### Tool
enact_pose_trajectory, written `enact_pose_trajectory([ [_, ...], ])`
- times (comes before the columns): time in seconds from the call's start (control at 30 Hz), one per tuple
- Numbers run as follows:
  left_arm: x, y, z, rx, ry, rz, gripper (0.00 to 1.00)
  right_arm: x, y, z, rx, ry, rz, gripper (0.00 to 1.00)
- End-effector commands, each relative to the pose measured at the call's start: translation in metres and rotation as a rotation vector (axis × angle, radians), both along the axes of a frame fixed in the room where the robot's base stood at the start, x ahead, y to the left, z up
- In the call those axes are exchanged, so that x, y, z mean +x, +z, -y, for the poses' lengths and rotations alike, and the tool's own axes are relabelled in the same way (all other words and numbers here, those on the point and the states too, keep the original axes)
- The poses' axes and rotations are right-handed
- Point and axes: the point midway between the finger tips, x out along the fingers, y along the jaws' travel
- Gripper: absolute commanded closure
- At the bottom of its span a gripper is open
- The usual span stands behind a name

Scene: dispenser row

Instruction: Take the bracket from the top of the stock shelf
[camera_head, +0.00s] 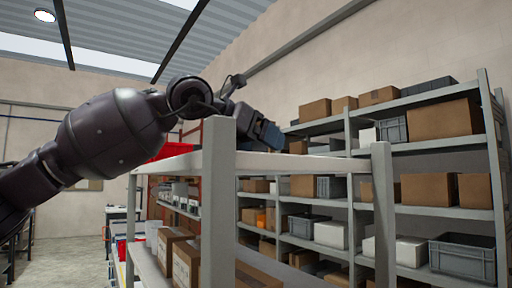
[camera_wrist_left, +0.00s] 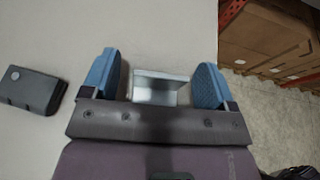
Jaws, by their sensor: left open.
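The bracket (camera_wrist_left: 158,88) is a small silver-grey metal piece in the left wrist view. It shows between the two blue fingertips of my open left gripper (camera_wrist_left: 156,78), with gaps on both sides. I cannot tell how far below the fingertips it is. The pale top of the stock shelf (camera_wrist_left: 160,30) lies beneath it. The bracket is not visible there. My right gripper is not in view.
A dark box-shaped item (camera_wrist_left: 30,90) lies on the shelf top left of the gripper. A red bin (camera_head: 172,150) is behind the arm. Grey shelf posts (camera_head: 384,215) rise above the top. Racks with cardboard boxes (camera_head: 443,120) stand behind.

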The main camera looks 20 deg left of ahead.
Motion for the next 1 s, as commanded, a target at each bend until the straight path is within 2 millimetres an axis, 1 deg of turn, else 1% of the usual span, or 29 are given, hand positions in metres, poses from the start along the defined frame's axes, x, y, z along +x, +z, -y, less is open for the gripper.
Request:
enact_pose_trajectory([
  [0.2, 0.001, -0.001, 0.000, 0.000, 0.001, 0.000, 0.20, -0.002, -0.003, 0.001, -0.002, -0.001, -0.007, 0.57],
  [0.23, 0.001, -0.001, 0.000, 0.000, 0.001, 0.000, 0.21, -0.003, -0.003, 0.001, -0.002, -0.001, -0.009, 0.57],
  [0.5, 0.001, -0.001, 0.000, 0.000, 0.000, 0.000, 0.63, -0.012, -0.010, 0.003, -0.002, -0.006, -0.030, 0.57],
  [0.57, 0.001, -0.001, 0.000, 0.000, 0.001, 0.000, 0.72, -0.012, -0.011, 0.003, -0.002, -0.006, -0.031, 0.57],
  [0.6, 0.001, 0.000, 0.000, -0.001, 0.000, 0.001, 0.75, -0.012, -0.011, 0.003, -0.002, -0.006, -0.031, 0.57],
  [0.87, 0.001, 0.002, 0.000, 0.000, 0.001, 0.001, 0.75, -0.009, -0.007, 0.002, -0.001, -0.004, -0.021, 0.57],
  [0.97, 0.001, 0.010, 0.000, -0.002, 0.000, 0.003, 0.75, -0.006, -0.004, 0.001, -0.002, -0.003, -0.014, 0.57],
  [1.0, 0.001, 0.015, 0.000, -0.002, 0.000, 0.003, 0.75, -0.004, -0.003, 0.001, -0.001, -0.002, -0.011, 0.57],
])
